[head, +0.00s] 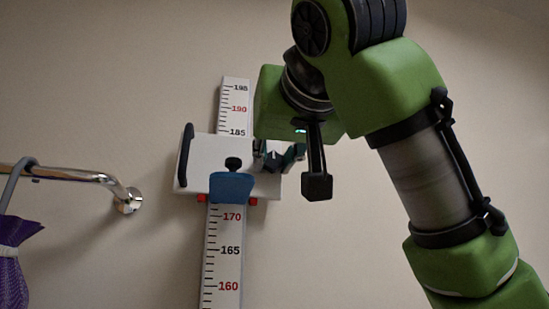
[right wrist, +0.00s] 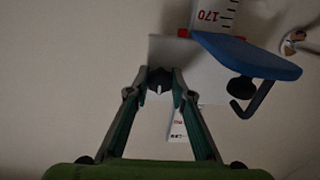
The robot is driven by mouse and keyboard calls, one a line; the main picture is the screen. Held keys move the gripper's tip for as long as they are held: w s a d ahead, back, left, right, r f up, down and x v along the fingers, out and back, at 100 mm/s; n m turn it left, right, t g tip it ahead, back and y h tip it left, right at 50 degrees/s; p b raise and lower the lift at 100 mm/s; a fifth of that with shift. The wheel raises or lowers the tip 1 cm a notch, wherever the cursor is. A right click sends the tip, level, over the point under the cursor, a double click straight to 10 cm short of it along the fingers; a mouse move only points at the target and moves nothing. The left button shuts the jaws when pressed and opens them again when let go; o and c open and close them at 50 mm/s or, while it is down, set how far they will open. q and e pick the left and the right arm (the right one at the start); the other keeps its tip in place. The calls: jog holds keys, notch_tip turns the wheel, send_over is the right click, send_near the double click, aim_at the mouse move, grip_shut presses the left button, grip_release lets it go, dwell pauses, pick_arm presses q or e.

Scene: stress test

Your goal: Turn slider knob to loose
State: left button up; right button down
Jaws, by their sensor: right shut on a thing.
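The white slider (head: 205,165) sits on a vertical height scale (head: 222,265) on the wall, and it also shows in the right wrist view (right wrist: 205,62). A dark slider knob (right wrist: 159,80) with a small white mark sits on the slider, between the fingertips of my right gripper (right wrist: 160,74). The gripper is shut on it. In the head view my right gripper (head: 278,157) is at the slider's right side, and its fingers mostly hide the knob. I cannot tell from the white mark how tight the knob is. My left gripper is not in view.
A blue piece (head: 231,187) with a small black knob (head: 233,163) sticks out from the slider's front. A black handle (head: 184,155) is at its left end. A chrome rail (head: 80,175) and purple bag (head: 12,270) are at the left. The wall between is bare.

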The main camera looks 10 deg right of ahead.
jog(key=n, duration=0.8)
jog(key=shift+r, duration=0.1)
jog(key=n, duration=0.5)
jog(key=shift+d, duration=0.1)
jog(key=n+p, duration=0.1)
jog(key=n, duration=0.3)
jog(key=shift+n, duration=0.3)
dwell(0.4)
jog(key=c, duration=1.8)
grip_release()
jog(key=shift+o, duration=0.2)
